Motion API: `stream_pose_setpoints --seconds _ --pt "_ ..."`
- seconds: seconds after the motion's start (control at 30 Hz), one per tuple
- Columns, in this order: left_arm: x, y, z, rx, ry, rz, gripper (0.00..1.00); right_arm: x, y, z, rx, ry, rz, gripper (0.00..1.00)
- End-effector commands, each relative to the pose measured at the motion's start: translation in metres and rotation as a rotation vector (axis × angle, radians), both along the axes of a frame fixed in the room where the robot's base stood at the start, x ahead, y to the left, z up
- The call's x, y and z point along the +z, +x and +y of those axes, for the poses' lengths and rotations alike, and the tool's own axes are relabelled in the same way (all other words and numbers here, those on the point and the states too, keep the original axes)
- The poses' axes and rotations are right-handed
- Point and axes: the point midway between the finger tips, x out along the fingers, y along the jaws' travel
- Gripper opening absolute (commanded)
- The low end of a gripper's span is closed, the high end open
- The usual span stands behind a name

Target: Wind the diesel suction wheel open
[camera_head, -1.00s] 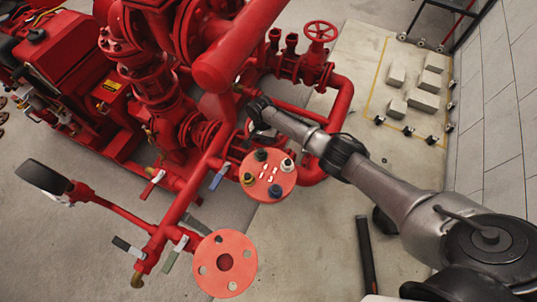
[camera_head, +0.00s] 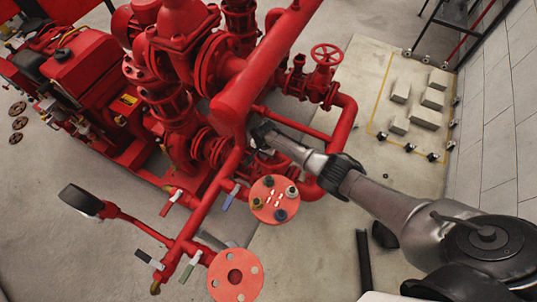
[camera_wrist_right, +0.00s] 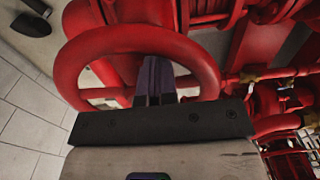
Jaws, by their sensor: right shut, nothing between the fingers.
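A red handwheel (camera_wrist_right: 82,62) fills the upper left of the right wrist view, its ring seen close up. My right gripper (camera_wrist_right: 157,72) is shut and empty. Its dark fingers lie within the ring's outline, with their tips at the far part of the rim; I cannot tell whether they touch it. In the head view my right gripper (camera_head: 259,132) reaches in among the red pipes, and the wheel there is hidden or hard to make out. Another red handwheel (camera_head: 327,54) stands in plain view at the back right. My left gripper is not in view.
The red pumpset (camera_head: 175,85) fills the left and middle. Pale blocks (camera_head: 432,99) lie on the floor at right, beside a tiled wall (camera_head: 505,130).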

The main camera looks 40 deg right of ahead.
Motion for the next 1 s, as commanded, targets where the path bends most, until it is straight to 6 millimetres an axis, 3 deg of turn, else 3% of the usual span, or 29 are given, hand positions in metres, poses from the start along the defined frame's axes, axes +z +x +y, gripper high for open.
stream_pose_setpoints --seconds 0.03,0.1,0.3,1.0 --pt "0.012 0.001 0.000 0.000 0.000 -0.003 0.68 0.006 -0.005 0.000 -0.001 0.001 0.004 0.00" --pt "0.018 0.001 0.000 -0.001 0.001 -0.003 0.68 0.004 -0.012 -0.001 -0.002 0.001 0.006 0.00" --pt "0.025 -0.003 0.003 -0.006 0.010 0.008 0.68 -0.001 -0.025 -0.004 -0.002 0.000 0.014 0.00" --pt "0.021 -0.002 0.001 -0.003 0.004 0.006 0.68 -0.007 -0.025 -0.004 -0.004 -0.002 0.023 0.00"
